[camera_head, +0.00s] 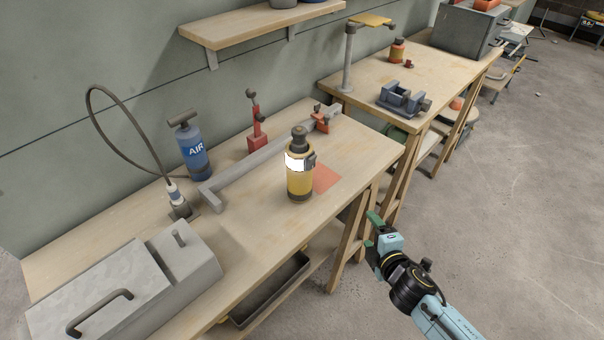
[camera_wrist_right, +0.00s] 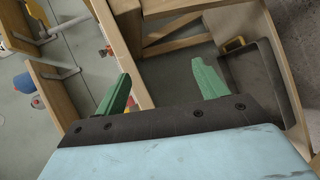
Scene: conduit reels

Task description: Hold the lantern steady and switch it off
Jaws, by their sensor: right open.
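The lantern (camera_head: 299,180) is a yellow cylinder with a dark top and base. It stands upright on the near wooden workbench (camera_head: 245,237), and a white band around its upper part looks lit. A small dark part sticks out on its right side; I cannot tell if it is the switch. My right gripper (camera_head: 372,232) is open and empty, with green fingers, in front of the bench's right end and apart from the lantern. Its fingers also show spread in the right wrist view (camera_wrist_right: 165,85). My left gripper is not in view.
A red-orange patch (camera_head: 325,178) lies beside the lantern. A grey metal box (camera_head: 95,295) fills the bench's left end. A dark tray (camera_head: 270,290) sits below. Open floor lies to the right.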

